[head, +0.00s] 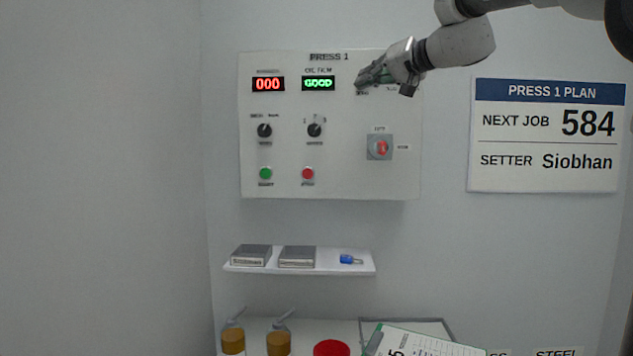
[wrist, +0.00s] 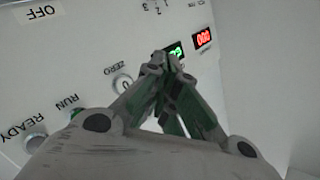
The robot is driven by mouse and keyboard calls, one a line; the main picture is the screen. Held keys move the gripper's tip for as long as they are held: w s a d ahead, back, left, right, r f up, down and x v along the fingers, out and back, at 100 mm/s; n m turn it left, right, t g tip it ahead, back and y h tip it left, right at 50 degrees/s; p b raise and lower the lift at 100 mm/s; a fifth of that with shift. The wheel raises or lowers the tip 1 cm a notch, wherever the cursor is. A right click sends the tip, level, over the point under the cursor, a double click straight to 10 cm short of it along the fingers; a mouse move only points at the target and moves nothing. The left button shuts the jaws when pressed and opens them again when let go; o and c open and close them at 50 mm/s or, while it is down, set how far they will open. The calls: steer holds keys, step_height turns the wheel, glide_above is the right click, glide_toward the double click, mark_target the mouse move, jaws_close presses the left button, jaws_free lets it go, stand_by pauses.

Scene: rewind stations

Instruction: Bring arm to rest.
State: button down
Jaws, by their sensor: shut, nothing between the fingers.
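My gripper (head: 362,80) is at the upper right part of the PRESS 1 panel (head: 345,180) in the head view, with my arm reaching in from the top right. Its fingers are closed together and hold nothing. In the wrist view the fingertips (wrist: 168,60) meet in front of the panel, which appears turned over. The gripper hides part of the panel's upper right; in the wrist view, labels READY, RUN and ZERO show beside it. I cannot tell whether the fingertips touch the panel.
Below are a shelf (head: 300,271) with two grey boxes and a blue item (head: 350,259), and bottles. A PRESS 1 PLAN sign (head: 547,135) hangs right.

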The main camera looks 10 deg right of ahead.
steer(key=s+d+f+m+g+h, duration=0.1)
steer(key=s+d+f+g+h, duration=0.2)
steer(key=f, duration=0.8)
steer(key=s+d+f+g+h, duration=0.1)
steer(key=s+d+f+g, duration=0.3)
steer(key=f, duration=0.6)
steer(key=s+d+f+g+h, duration=0.1)
steer(key=s+d+f, duration=0.3)
steer(key=s+f, duration=0.6)
steer(key=s+d+f+n+g+h, duration=0.1)
steer(key=s+d+f+h, duration=0.3)
steer(key=s+f, duration=0.5)
steer(key=shift+s+d+f+h, duration=0.35)
steer(key=shift+s+d, duration=0.2)
steer(key=shift+s, duration=3.3)
